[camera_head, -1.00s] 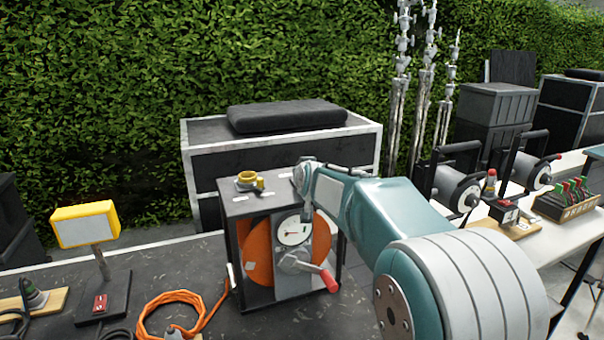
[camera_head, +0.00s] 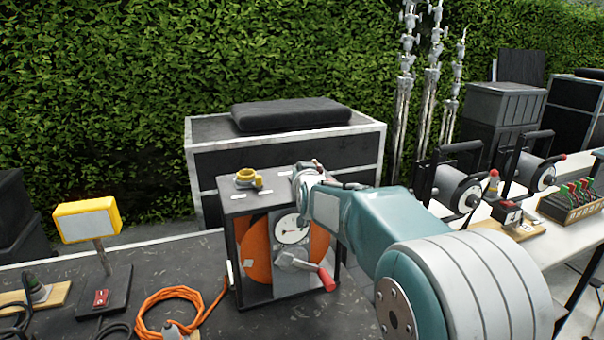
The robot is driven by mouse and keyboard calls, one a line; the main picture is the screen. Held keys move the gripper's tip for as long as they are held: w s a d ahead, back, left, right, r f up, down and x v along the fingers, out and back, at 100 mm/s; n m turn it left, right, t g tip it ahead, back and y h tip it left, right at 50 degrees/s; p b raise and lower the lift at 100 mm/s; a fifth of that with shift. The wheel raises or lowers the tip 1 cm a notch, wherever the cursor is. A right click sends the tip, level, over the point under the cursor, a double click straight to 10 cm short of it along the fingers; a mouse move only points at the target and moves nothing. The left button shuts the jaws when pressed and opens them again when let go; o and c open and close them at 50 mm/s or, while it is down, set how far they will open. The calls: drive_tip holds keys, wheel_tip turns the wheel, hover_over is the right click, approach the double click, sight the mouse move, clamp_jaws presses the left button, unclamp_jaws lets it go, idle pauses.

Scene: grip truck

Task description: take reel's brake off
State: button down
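The reel (camera_head: 257,252) is an orange drum in a dark box frame on the black table. Its front has a round white dial (camera_head: 292,229) and a grey crank with a red grip (camera_head: 326,279). A yellow ring-shaped part with a small tab (camera_head: 246,179) sits on top of the box at the left; I cannot tell for sure whether it is the brake. My gripper (camera_head: 308,168) is at the top right of the box, mostly hidden behind my own wrist. Its fingers are too small and covered to tell open from shut, or whether they touch anything.
An orange cable coil (camera_head: 165,297) lies on the table left of the reel. A yellow lamp (camera_head: 87,221) on a stand is further left. A black case (camera_head: 285,155) stands behind. Two cable drums (camera_head: 456,188) stand on the white table at right.

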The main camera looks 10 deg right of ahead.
drive_tip(key=shift+s+f, duration=0.1)
drive_tip(key=shift+f, duration=0.15)
idle(0.5)
drive_tip(key=c, duration=0.7)
unclamp_jaws()
drive_tip(key=shift+a+r, duration=0.1)
drive_tip(key=s, duration=0.4)
drive_tip(key=s+r, duration=0.1)
drive_tip(key=s, duration=0.6)
drive_tip(key=shift+s+d+r, duration=0.2)
drive_tip(key=shift+s+r, duration=0.05)
drive_tip(key=shift+s, duration=0.15)
drive_tip(key=s+d+f+g, duration=0.1)
drive_tip(key=s+f+g, duration=0.2)
drive_tip(key=s, duration=0.7)
drive_tip(key=s+d+f+g, duration=0.2)
drive_tip(key=s+f+g, duration=0.2)
drive_tip(key=s, duration=0.7)
drive_tip(key=s+d+f+g, duration=0.1)
drive_tip(key=s+f+g, duration=0.2)
drive_tip(key=s, duration=0.8)
drive_tip(key=shift+d+f+n+g+h, duration=0.15)
drive_tip(key=shift+f+n+g+h, duration=0.15)
drive_tip(key=shift+f, duration=0.4)
